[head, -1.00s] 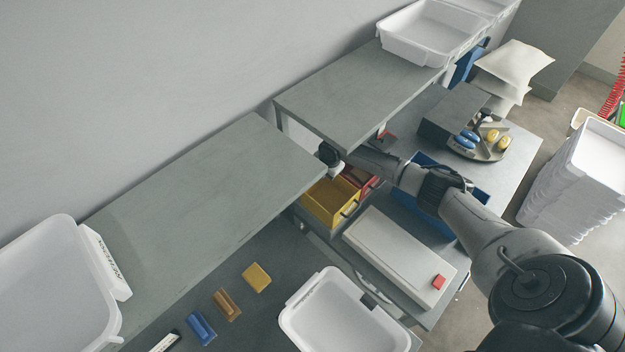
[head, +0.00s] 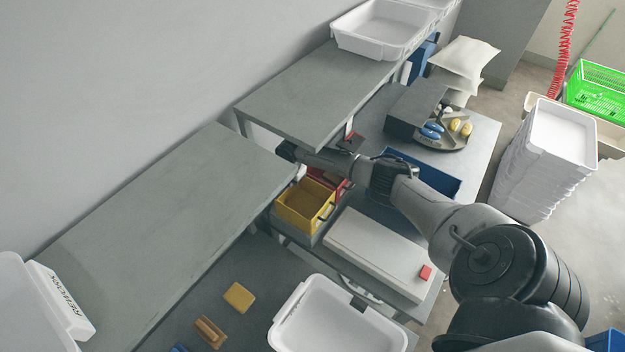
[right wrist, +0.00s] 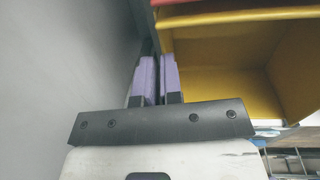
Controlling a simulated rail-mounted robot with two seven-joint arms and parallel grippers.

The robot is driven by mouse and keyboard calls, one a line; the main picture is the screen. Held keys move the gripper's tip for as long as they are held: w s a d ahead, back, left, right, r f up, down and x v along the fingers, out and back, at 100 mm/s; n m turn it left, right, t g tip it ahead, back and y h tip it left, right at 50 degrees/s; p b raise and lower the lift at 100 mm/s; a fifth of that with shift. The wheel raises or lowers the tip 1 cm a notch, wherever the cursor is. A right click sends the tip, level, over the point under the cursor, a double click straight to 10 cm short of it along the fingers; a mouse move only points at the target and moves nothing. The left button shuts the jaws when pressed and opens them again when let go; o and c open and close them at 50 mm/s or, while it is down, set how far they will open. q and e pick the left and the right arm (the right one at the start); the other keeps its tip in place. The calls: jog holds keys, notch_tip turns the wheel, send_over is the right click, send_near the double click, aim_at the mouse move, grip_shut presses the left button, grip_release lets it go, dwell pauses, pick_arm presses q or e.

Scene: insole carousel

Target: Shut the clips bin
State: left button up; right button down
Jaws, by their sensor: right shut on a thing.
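A yellow bin (head: 300,208) sits below the shelf edge, open at the top and apparently empty, with a handle at its front. A red bin (head: 338,185) stands just behind it. No clips label is readable. In the right wrist view the yellow bin (right wrist: 225,65) fills the upper right, with the red edge (right wrist: 235,8) above it. My right gripper (right wrist: 158,62) has its purple fingers close together at the yellow bin's left wall, one on the inner side, shut on that wall. In the head view its fingers are mostly hidden by my wrist. My left gripper does not show.
Grey shelves (head: 165,200) run along the wall, beside my right wrist. A white box with a red button (head: 375,255) lies in front of the bins. A white tub (head: 275,338), a blue tray (head: 440,180) and stacked white trays (head: 540,165) stand around.

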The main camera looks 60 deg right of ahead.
jog(key=shift+s+f, duration=0.15)
jog(key=shift+f, duration=0.15)
notch_tip(320, 180, up, 8)
jog(key=shift+s, duration=0.3)
jog(key=shift+a, duration=0.1)
